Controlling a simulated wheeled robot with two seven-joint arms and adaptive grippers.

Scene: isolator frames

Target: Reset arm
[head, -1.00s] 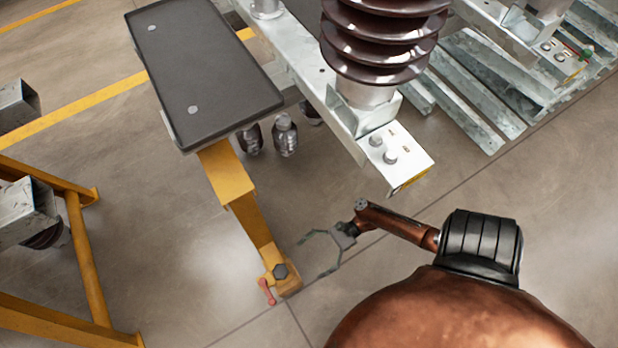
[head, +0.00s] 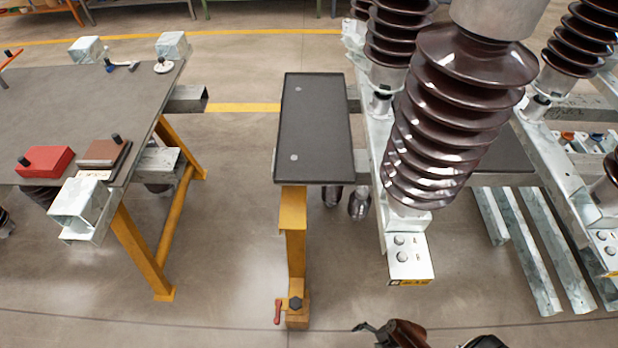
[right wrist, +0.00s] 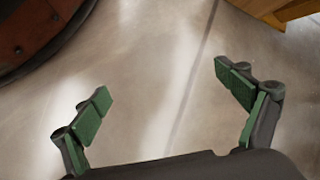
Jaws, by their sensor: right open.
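My right gripper (right wrist: 163,84) is open and empty in the right wrist view, its two green-padded fingers wide apart over bare floor. In the head view only a dark part of it (head: 368,328) shows at the bottom edge, beside my copper-coloured arm. It is below and to the right of the foot of the yellow post (head: 293,255) and touches nothing that I can see. My left gripper is not in view.
A dark tray (head: 318,130) tops the yellow post, which has a red-handled clamp (head: 278,312). Brown ribbed insulators (head: 455,120) stand on steel frames (head: 405,265) at right. A grey worktable (head: 70,110) with a red box (head: 45,160) is at left. Floor between is clear.

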